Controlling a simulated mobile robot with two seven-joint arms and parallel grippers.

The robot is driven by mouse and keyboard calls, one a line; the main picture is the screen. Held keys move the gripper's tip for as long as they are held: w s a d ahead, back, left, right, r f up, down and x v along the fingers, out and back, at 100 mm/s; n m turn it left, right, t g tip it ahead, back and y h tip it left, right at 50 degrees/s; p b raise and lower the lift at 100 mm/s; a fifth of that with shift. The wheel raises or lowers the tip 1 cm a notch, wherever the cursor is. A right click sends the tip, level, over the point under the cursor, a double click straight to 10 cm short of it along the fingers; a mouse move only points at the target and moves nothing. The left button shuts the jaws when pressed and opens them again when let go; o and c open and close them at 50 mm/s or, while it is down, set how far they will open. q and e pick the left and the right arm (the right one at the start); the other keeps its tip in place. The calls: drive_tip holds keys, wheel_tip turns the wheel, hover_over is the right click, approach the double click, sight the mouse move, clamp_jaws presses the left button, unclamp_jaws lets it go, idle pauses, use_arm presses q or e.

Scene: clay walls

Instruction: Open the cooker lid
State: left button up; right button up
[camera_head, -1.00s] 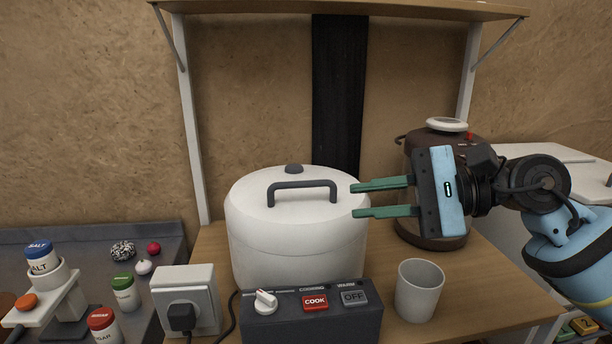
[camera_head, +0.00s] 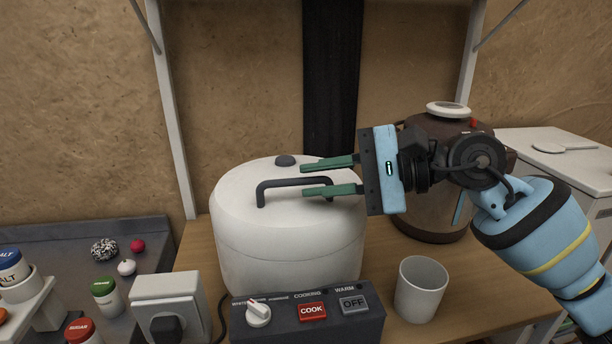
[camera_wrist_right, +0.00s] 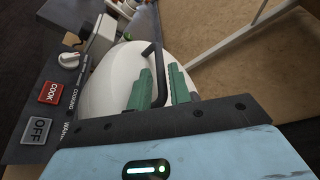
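The white cooker (camera_head: 290,235) stands on the wooden table with its domed lid (camera_head: 235,187) closed. A dark bar handle (camera_head: 290,183) arches over the lid, with a dark knob (camera_head: 285,160) behind it. My right gripper (camera_head: 303,181) is open, its two green fingers reaching in from the right at the handle's right end. In the right wrist view the handle (camera_wrist_right: 158,70) runs between the spread fingers (camera_wrist_right: 160,85), with gaps showing; I cannot tell whether either finger touches it. My left gripper is not in view.
The control box (camera_head: 305,318) with a dial, COOK and OFF buttons stands in front of the cooker. A grey cup (camera_head: 419,290) is at front right, a brown pot (camera_head: 432,190) behind my right arm. A socket box (camera_head: 172,305) and seasoning jars (camera_head: 107,297) are at left.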

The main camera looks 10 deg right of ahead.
sight(290, 185)
drive_tip(key=shift+x, duration=1.15)
clamp_jaws()
